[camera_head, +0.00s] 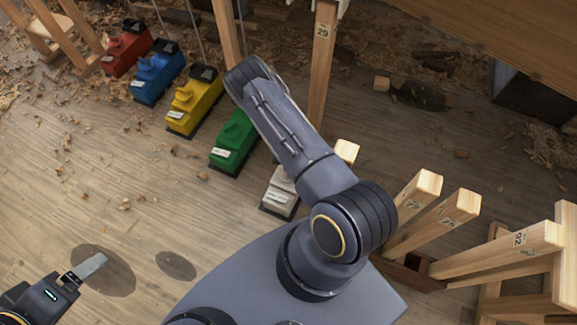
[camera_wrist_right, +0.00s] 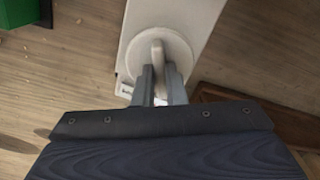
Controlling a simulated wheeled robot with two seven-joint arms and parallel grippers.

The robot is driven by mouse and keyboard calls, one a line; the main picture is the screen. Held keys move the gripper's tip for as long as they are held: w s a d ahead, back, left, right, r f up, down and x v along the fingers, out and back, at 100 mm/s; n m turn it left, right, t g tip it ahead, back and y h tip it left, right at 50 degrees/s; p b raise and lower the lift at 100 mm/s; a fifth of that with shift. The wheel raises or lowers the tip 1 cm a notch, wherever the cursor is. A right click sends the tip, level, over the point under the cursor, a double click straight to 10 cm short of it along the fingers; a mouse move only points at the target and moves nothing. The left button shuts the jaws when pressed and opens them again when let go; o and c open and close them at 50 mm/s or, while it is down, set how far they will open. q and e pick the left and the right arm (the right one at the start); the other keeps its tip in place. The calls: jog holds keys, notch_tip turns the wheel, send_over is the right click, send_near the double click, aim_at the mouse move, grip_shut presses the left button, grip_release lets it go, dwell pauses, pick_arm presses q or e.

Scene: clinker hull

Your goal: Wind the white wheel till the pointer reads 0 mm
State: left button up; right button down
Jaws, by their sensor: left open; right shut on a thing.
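The white wheel (camera_wrist_right: 132,50) sits on a white block, round with a raised ridge across its middle. In the right wrist view my right gripper (camera_wrist_right: 159,70) is shut on this ridge, one finger on each side. In the head view the white block (camera_head: 281,182) shows only in part, behind my right arm, and my right gripper is hidden there. The pointer and its scale cannot be made out in either view. My left gripper (camera_head: 88,269) is open and empty over the floor at the lower left.
Green (camera_head: 233,143), yellow (camera_head: 195,103), blue (camera_head: 158,73) and red (camera_head: 127,49) blocks stand in a row toward the upper left. Numbered wooden props (camera_head: 500,250) stand at the right under the hull (camera_head: 500,30). The floor at the left is mostly open, with scattered shavings.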

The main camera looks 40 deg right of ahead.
jog(key=c, duration=1.5)
grip_release()
jog(key=shift+r, duration=0.15)
notch_tip(320, 180, up, 8)
jog(key=p, duration=0.3)
jog(key=shift+f, duration=0.2)
